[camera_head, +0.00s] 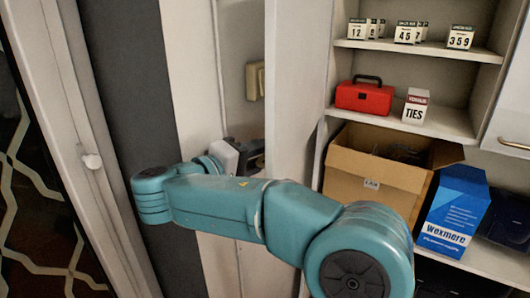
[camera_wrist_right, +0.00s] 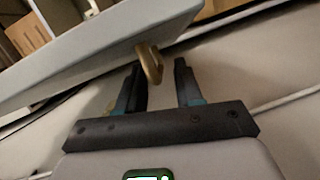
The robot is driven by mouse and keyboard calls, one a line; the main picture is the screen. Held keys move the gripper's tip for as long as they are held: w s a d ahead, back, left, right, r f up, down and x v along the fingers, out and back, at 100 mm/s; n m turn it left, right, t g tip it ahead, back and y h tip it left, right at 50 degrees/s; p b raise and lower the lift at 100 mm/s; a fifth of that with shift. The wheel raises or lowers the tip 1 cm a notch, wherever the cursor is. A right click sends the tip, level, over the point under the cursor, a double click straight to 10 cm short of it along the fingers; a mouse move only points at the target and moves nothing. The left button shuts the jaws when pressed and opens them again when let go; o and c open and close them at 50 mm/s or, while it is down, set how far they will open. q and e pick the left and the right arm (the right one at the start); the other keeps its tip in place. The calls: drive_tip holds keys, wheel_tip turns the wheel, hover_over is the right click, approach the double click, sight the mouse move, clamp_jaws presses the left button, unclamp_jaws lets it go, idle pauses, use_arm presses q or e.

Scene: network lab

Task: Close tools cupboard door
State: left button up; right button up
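A pale door panel (camera_wrist_right: 90,55) with a brass-coloured handle (camera_wrist_right: 152,62) crosses the upper part of the right wrist view. My right gripper (camera_wrist_right: 160,75) is open, its two dark fingers apart. The handle is at the fingertips, in line with the gap between them; I cannot tell if it touches a finger. In the head view a pale upright panel (camera_head: 298,85), apparently this door, stands left of the open shelves. My right gripper (camera_head: 252,155) is beside its lower part, partly hidden by my teal arm. The handle cannot be made out there. My left gripper is out of view.
Shelves hold number blocks (camera_head: 407,33), a red toolbox (camera_head: 365,96) and a TIES box (camera_head: 415,106). Below are an open cardboard box (camera_head: 370,172) and a blue Wexmere box (camera_head: 455,212). A yellowish wall fitting (camera_head: 255,80) is above my gripper. A door frame (camera_head: 75,110) is at left.

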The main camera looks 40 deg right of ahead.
drive_tip(key=shift+c, duration=0.4)
clamp_jaws()
